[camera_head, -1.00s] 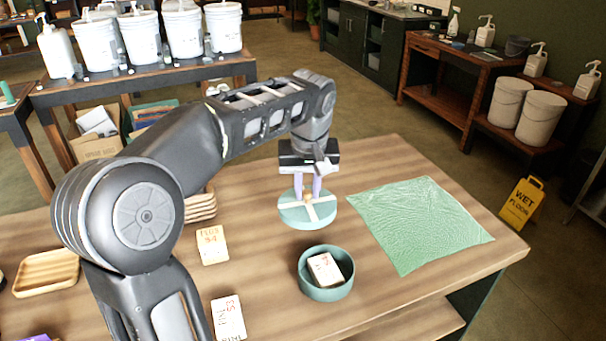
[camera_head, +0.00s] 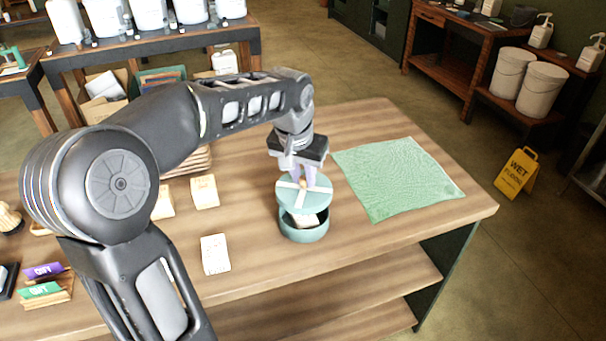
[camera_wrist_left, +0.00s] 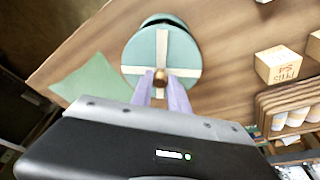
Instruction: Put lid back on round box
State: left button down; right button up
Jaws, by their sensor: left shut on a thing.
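The teal round lid (camera_head: 291,197) has a cream cross and a small wooden knob. My left gripper (camera_head: 304,184) is shut on the knob and holds the lid slightly tilted above the teal round box (camera_head: 305,233). The box stands on the wooden table, and a pale card inside shows through the gap at its front. The lid covers the back of the box opening from the head camera. In the left wrist view the lid (camera_wrist_left: 150,55) hides most of the box, with a dark rim showing past its far edge. My right gripper is not in view.
A green cloth (camera_head: 395,178) lies flat to the right of the box. Pale cards or blocks (camera_head: 215,254) lie on the table (camera_head: 262,268) to the left. The table's front edge is near the box.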

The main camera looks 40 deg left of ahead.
aim_at(302, 191)
pick_arm(q)
jog(key=shift+f, duration=0.1)
jog(key=shift+f+b, duration=2.45)
jog(key=shift+f, duration=0.65)
jog(key=shift+f, duration=0.15)
jog(key=c, duration=1.2)
grip_release()
jog(key=shift+o, duration=0.5)
jog(key=o, duration=0.4)
